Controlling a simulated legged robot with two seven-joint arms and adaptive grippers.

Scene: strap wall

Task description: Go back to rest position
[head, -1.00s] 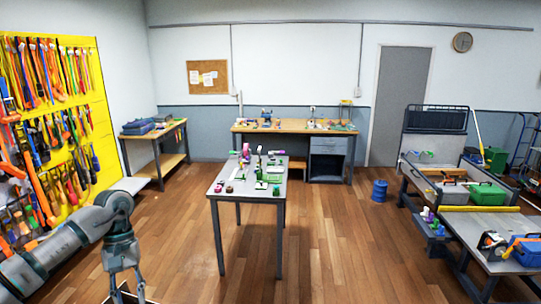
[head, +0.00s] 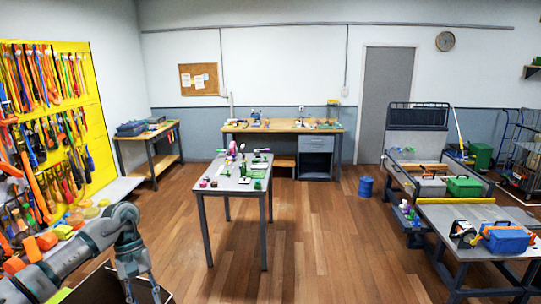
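My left arm comes in from the lower left of the head view, bent at the elbow and pointing down. My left gripper (head: 142,292) is at the bottom edge, partly cut off, and I cannot tell whether it is open or shut. Nothing shows clearly in it. My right gripper is not in view. The yellow strap wall (head: 95,115) with rows of hanging coloured straps and tools stands at the left, behind and beside my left arm.
A grey table (head: 205,187) with small coloured items stands in the middle. A workbench (head: 265,128) is at the back wall, a side bench (head: 135,136) at the left back. At the right are a blue toolbox (head: 506,240) and a blue drum (head: 366,187). Wooden floor (head: 315,235) is open between.

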